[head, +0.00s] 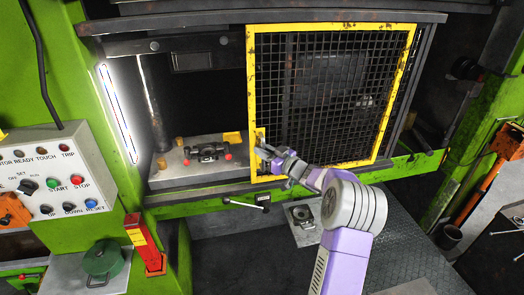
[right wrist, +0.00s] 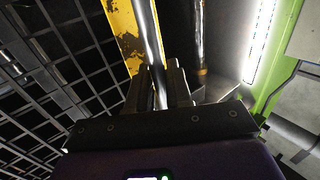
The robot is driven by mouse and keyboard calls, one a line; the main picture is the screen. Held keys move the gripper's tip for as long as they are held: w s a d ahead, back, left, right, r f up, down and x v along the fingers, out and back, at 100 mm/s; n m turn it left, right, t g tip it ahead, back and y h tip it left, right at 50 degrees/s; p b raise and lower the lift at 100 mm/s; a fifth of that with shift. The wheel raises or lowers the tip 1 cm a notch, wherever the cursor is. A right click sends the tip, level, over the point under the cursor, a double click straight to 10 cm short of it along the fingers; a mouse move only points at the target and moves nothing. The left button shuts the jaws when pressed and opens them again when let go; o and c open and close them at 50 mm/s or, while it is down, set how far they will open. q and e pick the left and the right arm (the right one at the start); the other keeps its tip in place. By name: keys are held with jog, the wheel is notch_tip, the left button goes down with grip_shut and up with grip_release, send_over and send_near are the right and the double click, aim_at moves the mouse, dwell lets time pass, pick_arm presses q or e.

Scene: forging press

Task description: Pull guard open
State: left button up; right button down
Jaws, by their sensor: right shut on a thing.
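The guard (head: 322,160) is a yellow-framed black mesh panel across the right part of the press opening. The left part of the opening is uncovered, and the die area shows there. My right gripper (head: 268,155) is at the guard's left frame edge, shut on the guard's handle. In the right wrist view, the fingers (right wrist: 163,88) close around a shiny upright bar, the guard handle (right wrist: 152,42), beside the yellow frame (right wrist: 124,35). The mesh shows to the left there. My left gripper is in neither view.
A die block with red knobs (head: 207,152) sits on the press bed (head: 190,178). A control panel (head: 50,182) stands at left.

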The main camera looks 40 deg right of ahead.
jog(key=c, duration=1.2)
grip_release()
jog(key=shift+d, duration=0.1)
jog(key=shift+c, duration=0.2)
jog(key=s+b, duration=0.1)
jog(key=s, duration=0.6)
jog(key=shift+s+d+b, duration=0.15)
jog(key=shift+s+b, duration=0.15)
